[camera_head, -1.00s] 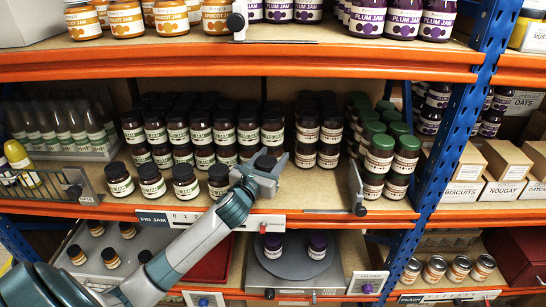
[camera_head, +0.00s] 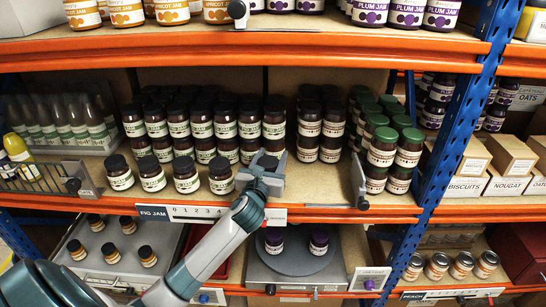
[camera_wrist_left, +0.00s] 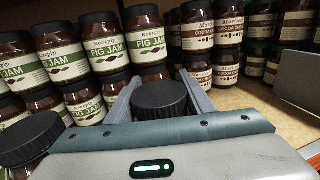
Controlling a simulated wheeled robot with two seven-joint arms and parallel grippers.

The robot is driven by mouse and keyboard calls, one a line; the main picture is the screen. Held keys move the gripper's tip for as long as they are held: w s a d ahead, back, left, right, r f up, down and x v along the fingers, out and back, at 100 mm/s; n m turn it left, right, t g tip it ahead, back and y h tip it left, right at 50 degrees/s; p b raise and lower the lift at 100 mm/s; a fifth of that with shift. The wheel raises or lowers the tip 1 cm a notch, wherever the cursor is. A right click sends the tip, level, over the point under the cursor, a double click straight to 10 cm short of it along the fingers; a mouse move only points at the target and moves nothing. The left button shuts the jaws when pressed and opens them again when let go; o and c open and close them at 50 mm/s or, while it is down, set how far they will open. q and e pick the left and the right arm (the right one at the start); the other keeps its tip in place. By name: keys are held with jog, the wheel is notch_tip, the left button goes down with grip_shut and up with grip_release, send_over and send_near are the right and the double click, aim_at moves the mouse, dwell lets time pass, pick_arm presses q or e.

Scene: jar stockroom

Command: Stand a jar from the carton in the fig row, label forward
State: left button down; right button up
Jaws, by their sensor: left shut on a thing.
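My left gripper (camera_head: 264,172) is at the front of the middle shelf, shut on a dark-lidded jar (camera_wrist_left: 160,97) whose lid shows between the fingers in the wrist view. Its body and label are hidden by the gripper; I cannot tell whether it touches the shelf. To its left, several front fig jars (camera_head: 186,174) stand upright with labels forward, the nearest one (camera_head: 220,175) beside the gripper. Stacked fig jars (camera_head: 201,124) stand behind; they also show in the wrist view (camera_wrist_left: 148,42). The FIG JAM strip (camera_head: 152,211) is on the shelf edge. No carton of fig jars is identifiable.
Cocoa jars (camera_head: 308,128) stand behind right, and green-lidded jars (camera_head: 382,147) farther right. A divider (camera_head: 358,180) stands before them. Bare shelf (camera_head: 315,186) lies between gripper and divider. A wire divider (camera_head: 55,178) is at left. The upper shelf edge (camera_head: 240,63) overhangs.

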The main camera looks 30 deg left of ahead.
pick_arm(q)
jog(key=shift+a+r+n+y, duration=0.1)
jog(key=shift+a+n+y, duration=0.15)
jog(key=shift+n+y, duration=0.25)
dwell(0.3)
jog(key=shift+f, duration=0.25)
jog(key=c, duration=0.8)
grip_release()
jog(key=shift+d, duration=0.1)
jog(key=shift+o, duration=0.2)
jog(key=shift+s+f, duration=0.1)
jog(key=shift+f, duration=0.05)
jog(key=shift+s, duration=0.1)
